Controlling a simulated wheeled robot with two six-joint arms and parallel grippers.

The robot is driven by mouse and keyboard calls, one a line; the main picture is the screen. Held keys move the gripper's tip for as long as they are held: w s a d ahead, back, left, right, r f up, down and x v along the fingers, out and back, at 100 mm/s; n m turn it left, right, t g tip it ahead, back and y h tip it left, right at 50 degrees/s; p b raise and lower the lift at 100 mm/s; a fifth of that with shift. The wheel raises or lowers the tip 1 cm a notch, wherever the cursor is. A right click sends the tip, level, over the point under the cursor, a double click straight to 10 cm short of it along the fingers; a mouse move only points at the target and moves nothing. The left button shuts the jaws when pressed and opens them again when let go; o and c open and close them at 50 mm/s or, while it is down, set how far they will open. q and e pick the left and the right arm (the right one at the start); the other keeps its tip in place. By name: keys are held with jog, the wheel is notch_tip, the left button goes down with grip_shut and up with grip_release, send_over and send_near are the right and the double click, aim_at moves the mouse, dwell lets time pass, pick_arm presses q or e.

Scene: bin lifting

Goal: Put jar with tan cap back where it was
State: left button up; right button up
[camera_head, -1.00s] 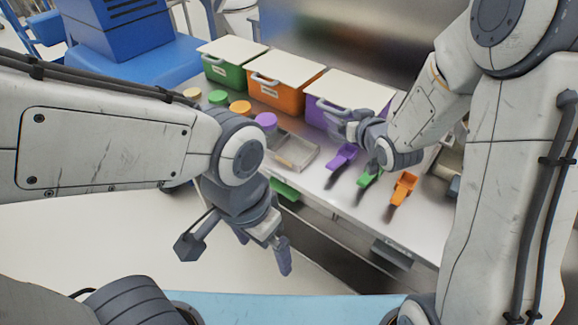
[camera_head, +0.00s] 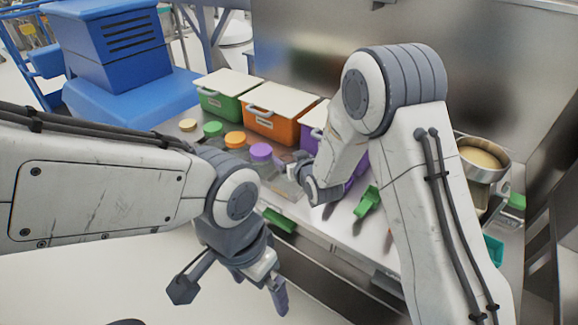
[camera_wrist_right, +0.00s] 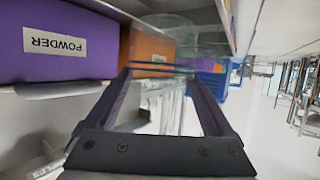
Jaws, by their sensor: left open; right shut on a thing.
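A tan cap (camera_head: 187,125) is at the far left end of a row of coloured caps on the counter (camera_head: 330,228); the jar body under it is hard to make out. My right gripper (camera_head: 292,162) is near the purple cap (camera_head: 261,151), partly hidden by its own wrist. In the right wrist view its fingers (camera_wrist_right: 160,72) are shut on a clear, see-through container (camera_wrist_right: 183,32); no cap on it can be made out. My left gripper (camera_head: 231,293) is open and empty, low in front of the counter.
Green (camera_head: 212,129) and orange caps (camera_head: 235,139) stand between the tan and purple ones. Lidded green (camera_head: 222,105), orange (camera_head: 270,125) and purple bins line the back. A clear tray (camera_head: 282,186) and a green scoop (camera_head: 367,200) lie in front. A round metal pan (camera_head: 483,158) is at right.

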notch_tip(320, 180, down, 3)
jog(key=shift+f, duration=0.2)
jog(key=shift+f, duration=0.3)
jog(key=o, duration=1.5)
jog(key=shift+c, duration=0.2)
jog(key=shift+r, duration=0.25)
jog(key=b+v, duration=0.1)
jog(key=v, duration=1.1)
jog(key=shift+s, duration=0.1)
